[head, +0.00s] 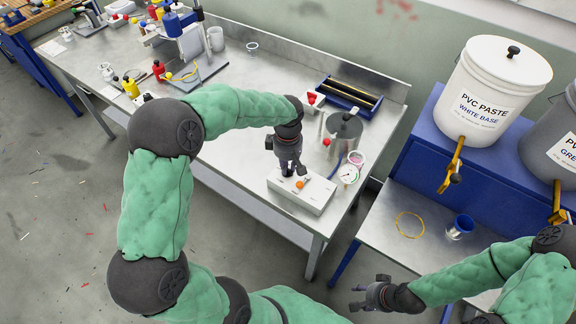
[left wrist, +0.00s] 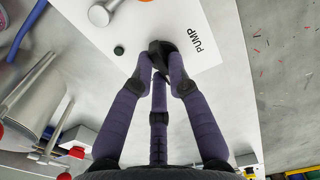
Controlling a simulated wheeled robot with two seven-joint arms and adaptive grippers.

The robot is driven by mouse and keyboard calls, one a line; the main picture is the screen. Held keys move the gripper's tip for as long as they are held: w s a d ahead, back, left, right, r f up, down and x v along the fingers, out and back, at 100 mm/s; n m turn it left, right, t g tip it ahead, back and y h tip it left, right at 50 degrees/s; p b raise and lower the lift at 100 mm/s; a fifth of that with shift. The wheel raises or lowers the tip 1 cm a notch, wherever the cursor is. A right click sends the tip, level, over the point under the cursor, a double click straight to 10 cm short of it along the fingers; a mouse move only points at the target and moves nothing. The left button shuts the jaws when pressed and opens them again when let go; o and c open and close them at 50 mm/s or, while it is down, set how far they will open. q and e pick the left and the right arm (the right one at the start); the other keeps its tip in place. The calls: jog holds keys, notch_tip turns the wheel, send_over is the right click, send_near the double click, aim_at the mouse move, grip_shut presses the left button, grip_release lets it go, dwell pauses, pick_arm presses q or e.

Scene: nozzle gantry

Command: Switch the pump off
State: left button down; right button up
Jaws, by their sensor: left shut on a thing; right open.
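The white pump box (head: 312,198) stands near the front edge of the steel bench, with an orange part (head: 299,184) on top. In the left wrist view the box's white top (left wrist: 200,32) carries the word PUMP, a small dark green round part (left wrist: 118,50) and a black switch knob (left wrist: 160,50). My left gripper (head: 288,171) comes down on the box from above. Its fingers (left wrist: 160,68) are shut on the black knob beside the lettering, and they hide part of it. My right gripper (head: 364,292) is open and empty, in front of the lower steel shelf.
A steel pot (head: 343,127) and a round gauge (head: 348,174) stand just behind the box, with a blue hose near them. A dark tray (head: 352,94) lies further back. Large paste buckets (head: 490,90) stand on the blue stand at right. Bottles stand at far left.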

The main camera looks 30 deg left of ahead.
pick_arm(q)
jog(key=shift+n, duration=0.7)
jog(key=c, duration=1.2)
grip_release()
jog(key=shift+r, duration=0.1)
notch_tip(320, 180, up, 12)
